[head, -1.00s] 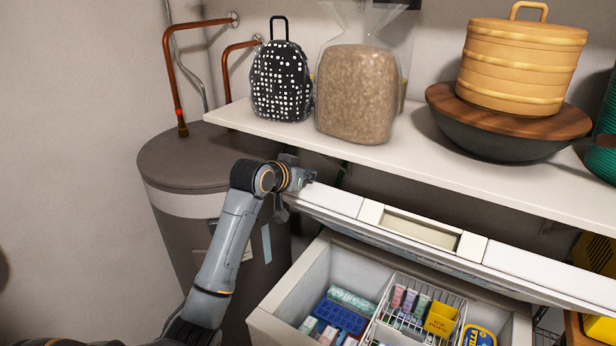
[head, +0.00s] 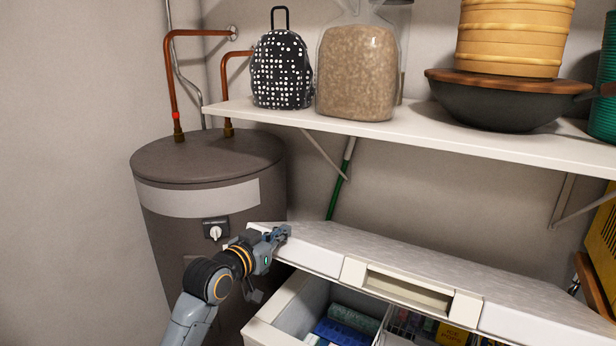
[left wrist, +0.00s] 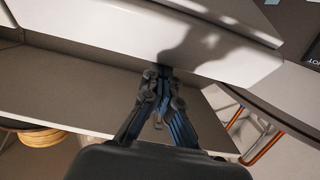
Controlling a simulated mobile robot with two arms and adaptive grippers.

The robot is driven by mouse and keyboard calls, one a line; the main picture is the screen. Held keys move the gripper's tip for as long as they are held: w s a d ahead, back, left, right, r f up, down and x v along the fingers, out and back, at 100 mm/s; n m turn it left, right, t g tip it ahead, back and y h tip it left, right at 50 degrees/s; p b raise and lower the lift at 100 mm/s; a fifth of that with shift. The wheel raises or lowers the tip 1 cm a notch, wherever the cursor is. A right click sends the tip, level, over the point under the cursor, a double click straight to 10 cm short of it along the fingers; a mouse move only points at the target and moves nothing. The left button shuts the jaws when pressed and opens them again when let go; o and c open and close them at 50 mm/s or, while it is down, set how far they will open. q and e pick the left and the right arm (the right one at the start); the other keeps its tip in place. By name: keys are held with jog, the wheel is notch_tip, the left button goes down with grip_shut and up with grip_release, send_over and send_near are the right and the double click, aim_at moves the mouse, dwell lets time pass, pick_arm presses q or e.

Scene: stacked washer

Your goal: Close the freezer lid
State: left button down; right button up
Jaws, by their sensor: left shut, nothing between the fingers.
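The white freezer lid (head: 420,262) is partly open, tilted above the chest freezer (head: 268,318), with a recessed handle (head: 408,291) on its front edge. A gap under the lid shows the goods inside. My left gripper (head: 281,234) is at the lid's left end, over its top near the corner. Its fingers are shut with nothing between them. In the left wrist view, the closed fingertips (left wrist: 160,76) lie against or just in front of the pale lid (left wrist: 190,40); contact is hard to tell. My right gripper is not in view.
A grey water heater (head: 205,200) stands left of the freezer. A white shelf (head: 440,143) above the lid carries a dotted backpack (head: 282,70), a bag of pellets (head: 357,72) and a dark pan (head: 500,105). Boxes and a blue tray (head: 340,332) lie inside the freezer.

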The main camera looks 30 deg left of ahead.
pick_arm(q)
jog(key=s+f+t+b, duration=0.1)
jog(key=s+f+b, duration=0.2)
jog(key=f+b, duration=0.4)
jog(key=shift+s+f+t, duration=0.3)
jog(key=shift+s+t, duration=0.1)
jog(key=shift+d+r, duration=0.1)
jog(key=shift+r, duration=0.05)
